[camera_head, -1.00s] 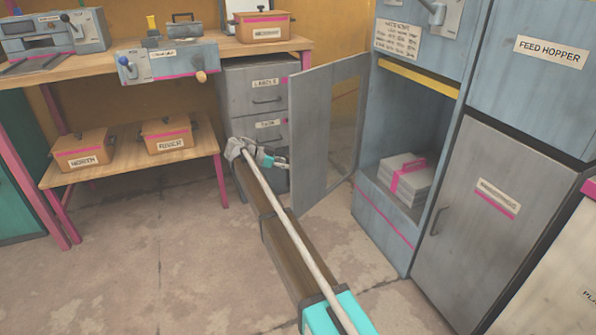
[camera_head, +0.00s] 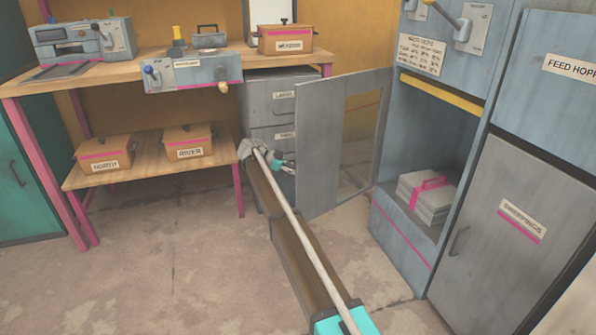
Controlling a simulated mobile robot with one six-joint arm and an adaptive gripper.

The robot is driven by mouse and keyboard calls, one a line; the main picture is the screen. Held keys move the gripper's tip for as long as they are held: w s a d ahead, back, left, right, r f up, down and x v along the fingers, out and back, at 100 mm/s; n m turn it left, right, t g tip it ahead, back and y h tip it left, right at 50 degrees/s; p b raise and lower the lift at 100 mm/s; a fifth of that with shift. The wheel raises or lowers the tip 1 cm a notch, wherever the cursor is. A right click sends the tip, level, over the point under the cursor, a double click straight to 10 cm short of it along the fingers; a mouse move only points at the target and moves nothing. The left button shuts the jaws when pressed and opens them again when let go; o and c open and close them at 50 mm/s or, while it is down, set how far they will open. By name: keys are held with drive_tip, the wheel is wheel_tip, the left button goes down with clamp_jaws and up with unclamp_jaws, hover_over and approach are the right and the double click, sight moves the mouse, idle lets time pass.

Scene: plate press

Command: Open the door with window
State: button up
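The door with window (camera_head: 318,150) is grey with a tall pane on its right side. It stands swung open from the left side of the blue-grey press cabinet (camera_head: 408,232), leaving the bay in view. My arm reaches away from the lower right. My gripper (camera_head: 288,166) has teal parts and is close to the door's free left edge, in front of the drawer unit. I cannot tell whether it touches the door. Its fingers are too small to tell open from shut. No door handle shows.
The grey drawer unit (camera_head: 268,97) is behind my gripper, beside the workbench (camera_head: 115,87) and a low shelf with two labelled boxes. Stacked plates (camera_head: 428,200) with a pink strap lie in the bay. The floor (camera_head: 180,270) is clear at left.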

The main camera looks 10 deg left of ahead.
drive_tip(key=shift+o, duration=0.4)
drive_tip(key=c, duration=0.3)
drive_tip(key=shift+s+a+n, duration=0.2)
drive_tip(key=shift+a+n, duration=0.1)
drive_tip(key=c, duration=0.4)
drive_tip(key=s+a+n+y, duration=0.1)
drive_tip(key=s+a+n, duration=0.1)
drive_tip(key=s+a+f+n+t+y+p, duration=0.1)
drive_tip(key=s+a+n, duration=0.1)
drive_tip(key=shift+f+n, duration=0.15)
drive_tip(key=shift+n, duration=0.15)
clamp_jaws()
drive_tip(key=s+d+n+g+y+p, duration=0.1)
drive_tip(key=s+d+n+y+p, duration=0.15)
drive_tip(key=s+d, duration=0.55)
drive_tip(key=s+d+n+g+y+p, duration=0.1)
drive_tip(key=s+d+n+y+p, duration=0.2)
drive_tip(key=d, duration=0.9)
drive_tip(key=s+d+n+y+p, duration=0.1)
drive_tip(key=s+d+n+p, duration=0.2)
drive_tip(key=s+d, duration=0.55)
drive_tip(key=s+d+r+n+y+p, duration=0.1)
drive_tip(key=s+d+y+p, duration=0.1)
drive_tip(key=s+d, duration=0.4)
drive_tip(key=s+d+r+n+y+p, duration=0.2)
drive_tip(key=s+d, duration=0.4)
drive_tip(key=s, duration=0.4)
drive_tip(key=shift+s+d+r+y, duration=0.15)
drive_tip(key=shift+r+y, duration=0.1)
drive_tip(key=shift+y, duration=0.2)
